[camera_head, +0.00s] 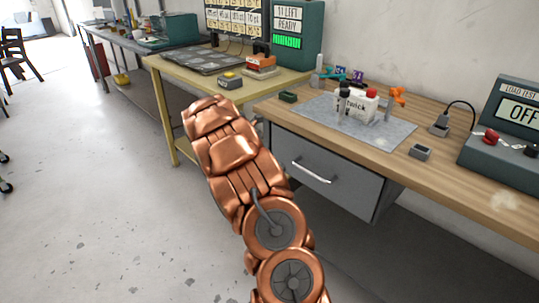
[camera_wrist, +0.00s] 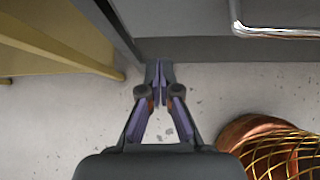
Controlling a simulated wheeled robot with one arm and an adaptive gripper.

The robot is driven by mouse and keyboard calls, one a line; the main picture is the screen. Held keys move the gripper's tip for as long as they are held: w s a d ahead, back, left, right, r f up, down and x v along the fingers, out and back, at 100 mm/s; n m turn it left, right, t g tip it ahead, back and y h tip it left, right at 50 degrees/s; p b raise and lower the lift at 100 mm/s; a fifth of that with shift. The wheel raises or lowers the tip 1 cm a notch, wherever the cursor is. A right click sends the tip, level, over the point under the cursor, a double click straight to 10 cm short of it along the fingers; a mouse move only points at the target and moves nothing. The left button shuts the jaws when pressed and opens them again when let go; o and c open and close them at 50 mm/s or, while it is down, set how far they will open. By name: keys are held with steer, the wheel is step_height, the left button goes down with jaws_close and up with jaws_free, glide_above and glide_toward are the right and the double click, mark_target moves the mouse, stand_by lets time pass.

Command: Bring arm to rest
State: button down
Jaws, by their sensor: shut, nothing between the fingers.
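My copper arm reaches up from the bottom of the head view, in front of the benches, over the floor. My gripper is hidden behind the arm in that view. In the wrist view my gripper (camera_wrist: 159,82) is shut, its dark fingertips together with nothing between them. It is over the grey floor, near the lower edge of a dark cabinet front. It appears to touch nothing.
A wooden bench (camera_head: 470,205) with a grey drawer (camera_head: 325,178) stands right of my arm; the drawer's metal handle (camera_wrist: 280,32) shows at top right of the wrist view. A yellow table (camera_head: 163,68) stands behind. The bench holds a grey mat (camera_head: 310,112). The floor (camera_head: 90,200) at left is clear.

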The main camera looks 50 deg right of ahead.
steer(key=shift+v, duration=1.85)
steer(key=shift+a, duration=0.1)
steer(key=s+a+r+m+y, duration=0.25)
steer(key=s+a+m, duration=0.25)
steer(key=s+a, duration=0.5)
steer(key=s+a+r+m+y, duration=0.2)
steer(key=s+a+r+m, duration=0.25)
steer(key=a, duration=0.95)
steer(key=s+a+f+m+g+y, duration=0.25)
steer(key=s+a+m+y, duration=0.35)
steer(key=s+a, duration=1.55)
step_height(320, 180, up, 16)
steer(key=w+m+t+h+p, duration=0.1)
steer(key=p, duration=1.4)
steer(key=shift+a+t, duration=0.35)
steer(key=shift+a, duration=0.05)
steer(key=shift+f+h, duration=0.15)
steer(key=shift+h, duration=0.1)
